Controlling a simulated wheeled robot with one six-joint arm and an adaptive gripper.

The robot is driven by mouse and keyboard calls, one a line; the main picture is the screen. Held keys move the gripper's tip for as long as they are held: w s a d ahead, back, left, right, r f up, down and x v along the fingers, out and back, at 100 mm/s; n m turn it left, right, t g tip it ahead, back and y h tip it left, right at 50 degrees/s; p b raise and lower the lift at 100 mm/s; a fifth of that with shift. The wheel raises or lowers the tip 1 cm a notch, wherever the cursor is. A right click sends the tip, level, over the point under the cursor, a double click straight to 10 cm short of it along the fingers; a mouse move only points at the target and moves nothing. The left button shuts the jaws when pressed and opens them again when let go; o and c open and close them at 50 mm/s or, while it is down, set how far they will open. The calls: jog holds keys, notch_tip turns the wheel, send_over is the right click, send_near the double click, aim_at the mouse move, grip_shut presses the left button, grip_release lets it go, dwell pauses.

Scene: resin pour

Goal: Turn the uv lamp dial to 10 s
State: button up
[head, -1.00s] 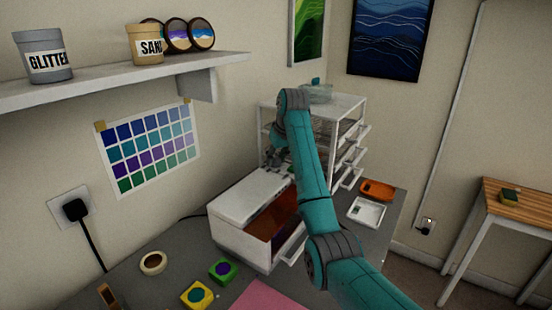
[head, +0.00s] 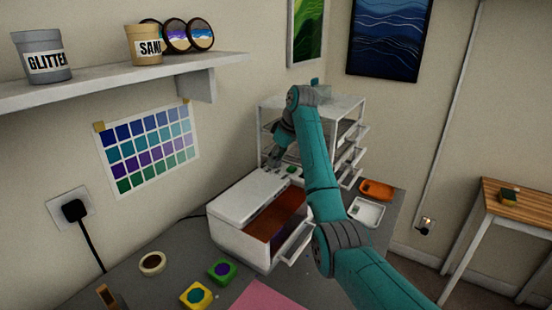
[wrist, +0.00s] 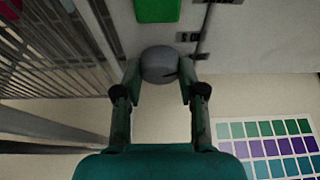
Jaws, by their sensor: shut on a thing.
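The uv lamp is a white box (head: 236,234) on the grey bench in the head view, with an open front and a brownish-orange interior. In the wrist view, its dial (wrist: 160,65) is a round grey knob with a dark pointer mark toward its right side. My gripper (wrist: 160,82) is shut on the dial, with one finger on each side. A green button (wrist: 157,10) and small dark labels (wrist: 188,37) are close by on the white panel; the label text is too small to read. In the head view, my gripper (head: 276,160) is at the back of the lamp's top.
A white drawer rack (head: 345,107) stands right behind the lamp. An orange tray (head: 377,189) and a white tray (head: 366,212) lie to its right. A colour chart (head: 150,150) hangs on the wall, also visible in the wrist view (wrist: 268,150). A shelf (head: 130,80) juts out at upper left.

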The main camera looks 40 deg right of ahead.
jog(key=shift+f, duration=0.1)
jog(key=o, duration=1.1)
jog(key=shift+o, duration=0.2)
jog(key=shift+m, duration=0.3)
